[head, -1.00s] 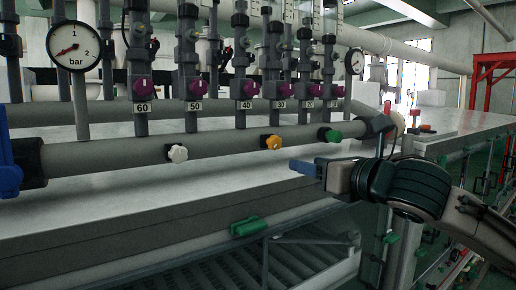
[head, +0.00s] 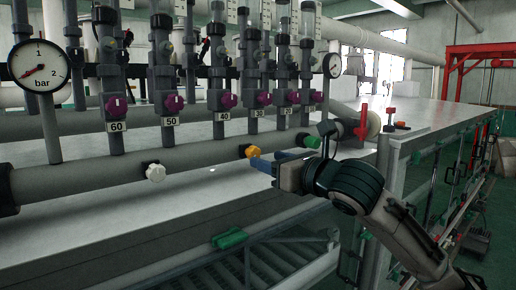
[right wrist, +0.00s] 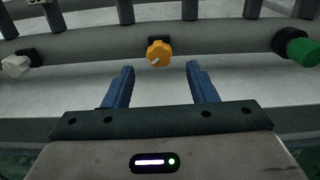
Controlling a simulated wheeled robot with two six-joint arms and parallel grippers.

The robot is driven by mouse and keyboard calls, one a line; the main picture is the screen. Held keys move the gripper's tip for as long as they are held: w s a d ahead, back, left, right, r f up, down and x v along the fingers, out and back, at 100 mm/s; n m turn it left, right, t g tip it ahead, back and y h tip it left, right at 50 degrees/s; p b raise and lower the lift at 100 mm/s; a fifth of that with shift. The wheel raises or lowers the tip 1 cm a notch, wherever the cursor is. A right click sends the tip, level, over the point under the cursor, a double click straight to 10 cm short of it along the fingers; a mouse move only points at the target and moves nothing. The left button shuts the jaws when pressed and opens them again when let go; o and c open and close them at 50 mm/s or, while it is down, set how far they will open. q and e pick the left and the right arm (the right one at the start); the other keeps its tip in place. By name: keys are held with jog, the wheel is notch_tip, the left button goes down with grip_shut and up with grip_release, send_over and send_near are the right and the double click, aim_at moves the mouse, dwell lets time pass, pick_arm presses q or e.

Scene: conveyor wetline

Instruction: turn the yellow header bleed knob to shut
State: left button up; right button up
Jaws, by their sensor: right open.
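The yellow knob (head: 250,151) sits on the front side of the long grey header pipe (head: 95,178), between a white knob and a green knob. In the right wrist view the yellow knob (right wrist: 159,54) shows a short pale mark slanting on its lower face. My right gripper (head: 268,161) is open and empty, just to the right of and below the yellow knob in the head view. In the right wrist view its two blue fingers (right wrist: 160,70) stand either side of the knob's line, apart from it, with the knob beyond the tips. My left gripper is out of view.
The white knob (head: 155,172) and green knob (head: 311,141) flank the yellow one on the same pipe. Upright flow tubes with purple knobs (head: 173,103) stand behind. A pressure gauge (head: 40,64) is at left. A pale flat surface (head: 110,215) lies below the pipe.

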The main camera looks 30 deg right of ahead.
aim_at(256, 155)
jog(key=w+p, duration=0.2)
jog(key=w, duration=0.1)
jog(key=shift+w+a+r, duration=0.1)
jog(key=shift+w+a, duration=0.05)
jog(key=shift+w, duration=0.45)
jog(key=shift+w+a+p, duration=0.1)
jog(key=shift+w+p, duration=0.2)
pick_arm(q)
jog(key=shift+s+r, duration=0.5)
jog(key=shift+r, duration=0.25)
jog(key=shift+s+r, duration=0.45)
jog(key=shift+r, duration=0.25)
pick_arm(e)
jog(key=shift+w, duration=0.1)
jog(key=c, duration=1)
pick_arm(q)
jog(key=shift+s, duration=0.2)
